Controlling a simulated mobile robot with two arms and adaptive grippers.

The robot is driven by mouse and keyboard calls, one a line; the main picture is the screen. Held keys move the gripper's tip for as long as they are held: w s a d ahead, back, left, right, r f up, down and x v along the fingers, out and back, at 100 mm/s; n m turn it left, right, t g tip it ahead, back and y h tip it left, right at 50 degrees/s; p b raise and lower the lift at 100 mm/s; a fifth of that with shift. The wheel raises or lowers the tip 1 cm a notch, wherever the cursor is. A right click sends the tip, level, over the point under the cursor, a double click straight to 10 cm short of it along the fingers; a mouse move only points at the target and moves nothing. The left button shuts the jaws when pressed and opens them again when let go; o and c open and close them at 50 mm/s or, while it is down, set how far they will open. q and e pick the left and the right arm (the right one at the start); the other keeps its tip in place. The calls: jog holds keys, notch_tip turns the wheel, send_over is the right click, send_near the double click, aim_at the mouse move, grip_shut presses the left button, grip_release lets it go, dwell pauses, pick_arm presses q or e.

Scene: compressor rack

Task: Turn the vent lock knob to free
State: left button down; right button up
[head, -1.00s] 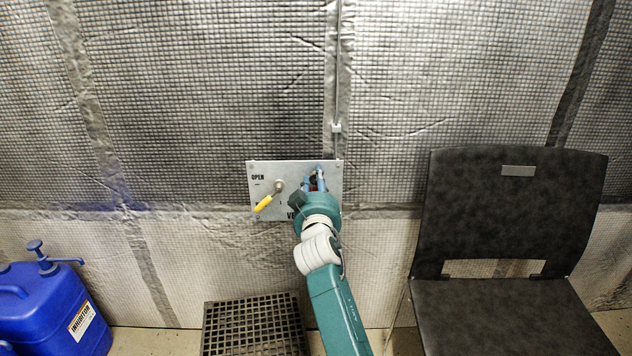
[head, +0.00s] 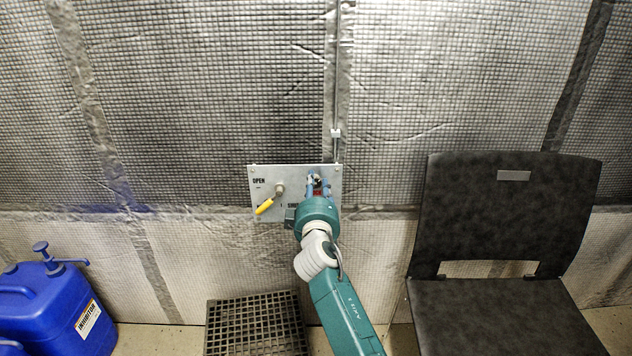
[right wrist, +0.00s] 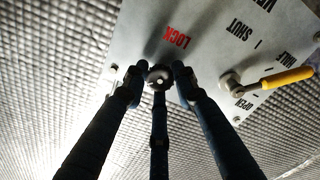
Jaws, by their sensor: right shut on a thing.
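The vent lock knob (right wrist: 158,77) is a small round dark knob with a bright centre, on a grey wall panel (right wrist: 215,25) near the red word LOCK. In the head view the panel (head: 262,175) is fixed to the quilted wall. My right gripper (right wrist: 155,78) has its dark fingers around the knob and is shut on it. In the head view the right gripper (head: 318,183) reaches up to the panel's right part and mostly hides the knob. Which way the knob points cannot be told. My left gripper is not in view.
A yellow-handled lever (head: 266,206) sits left of the knob on the same panel, beside OPEN and SHUT markings. A black chair (head: 508,215) stands at right, a blue inhibitor can (head: 45,310) at left. A dark grated crate (head: 255,325) stands below the panel.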

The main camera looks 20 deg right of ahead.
pick_arm(q)
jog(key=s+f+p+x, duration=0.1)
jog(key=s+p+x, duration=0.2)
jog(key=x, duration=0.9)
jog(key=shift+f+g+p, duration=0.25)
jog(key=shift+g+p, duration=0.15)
jog(key=shift+p, duration=0.1)
pick_arm(e)
jog(key=shift+a+r+n, duration=0.1)
jog(key=shift+a+n, duration=0.05)
jog(key=shift+n, duration=2.3)
jog(key=shift+a+n, duration=0.15)
jog(key=shift+n, duration=2.3)
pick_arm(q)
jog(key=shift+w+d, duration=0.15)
pick_arm(e)
jog(key=o, duration=1.2)
jog(key=shift+c, duration=0.2)
